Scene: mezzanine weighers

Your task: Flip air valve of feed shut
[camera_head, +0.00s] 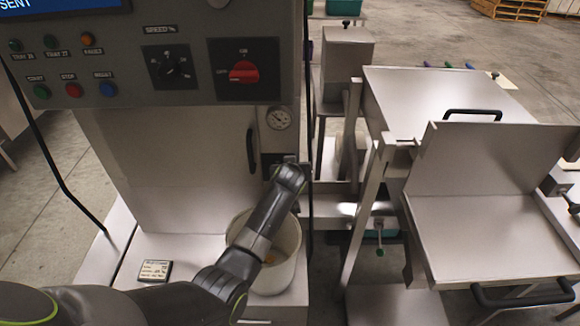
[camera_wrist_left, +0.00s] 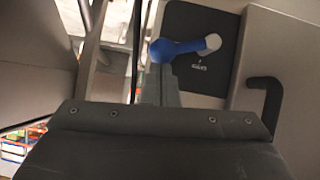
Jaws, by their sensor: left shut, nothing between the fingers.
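The air valve shows in the left wrist view as a blue-tipped lever (camera_wrist_left: 186,47) on a dark labelled plate (camera_wrist_left: 212,76). The lever lies nearly level, with its blue knob at the left and its pale hub at the right. My left gripper (camera_wrist_left: 160,84) is shut and empty, its tips just below the blue knob; I cannot tell whether they touch it. In the head view my left gripper (camera_head: 290,172) is at the cabinet's right side, below the gauge, and hides the valve there. My right gripper is not in view.
A pressure gauge (camera_head: 279,118) sits above the valve area, beside a black door handle (camera_head: 251,150). A control panel (camera_head: 205,70) with a red rotary switch overhangs it. A pale bucket (camera_head: 283,272) stands under my left arm. A steel weigher frame (camera_head: 470,200) stands right.

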